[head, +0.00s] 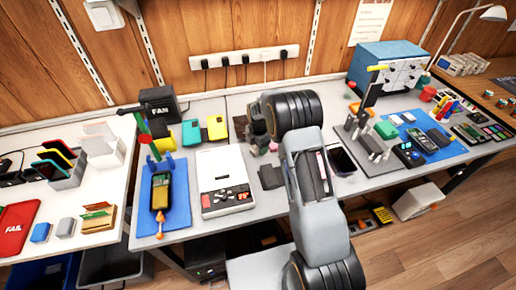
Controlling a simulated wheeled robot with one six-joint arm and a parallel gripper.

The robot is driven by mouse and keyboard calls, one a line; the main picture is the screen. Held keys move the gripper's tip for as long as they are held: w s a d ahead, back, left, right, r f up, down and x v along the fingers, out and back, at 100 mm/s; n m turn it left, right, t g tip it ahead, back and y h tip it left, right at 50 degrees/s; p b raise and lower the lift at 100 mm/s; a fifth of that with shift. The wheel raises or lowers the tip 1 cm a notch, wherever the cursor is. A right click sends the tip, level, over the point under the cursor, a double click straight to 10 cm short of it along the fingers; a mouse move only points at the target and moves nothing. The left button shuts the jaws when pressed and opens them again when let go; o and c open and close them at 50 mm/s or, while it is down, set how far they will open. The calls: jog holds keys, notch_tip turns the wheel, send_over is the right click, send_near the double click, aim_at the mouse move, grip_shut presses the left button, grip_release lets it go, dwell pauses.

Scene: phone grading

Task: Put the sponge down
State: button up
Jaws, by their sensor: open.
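My gripper (262,147) is at the back middle of the grey workbench (222,229), partly hidden by my own arm. It is low over or near the bench top, and its fingers are small and dark in this view. It is open. I cannot make out for sure which thing is the sponge. A dark grey block (271,177) lies on the bench just in front of my gripper.
A white test device (222,170) and a blue mat (177,222) with a phone lie to the left. A yellow case (216,128) stands behind. A dark phone (342,160) lies right of my arm. A blue cabinet (369,58) stands back right. Bare bench shows at the front.

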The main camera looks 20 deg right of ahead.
jog(key=s+r+m, duration=0.3)
jog(key=r, duration=0.6)
jog(key=s+r+m, duration=0.2)
jog(key=s+r, duration=0.1)
jog(key=r, duration=0.5)
jog(key=s+r+m+t, duration=0.1)
jog(key=s+r+m, duration=0.1)
jog(key=s+m, duration=0.6)
jog(key=s+a+r+m+t, duration=0.1)
jog(key=s+r+m+t, duration=0.1)
jog(key=s+m, duration=0.7)
jog(key=s, duration=0.5)
notch_tip(320, 180, up, 2)
jog(key=shift+r+t+p, duration=0.2)
jog(key=shift+t+p, duration=0.1)
jog(key=shift+p, duration=0.5)
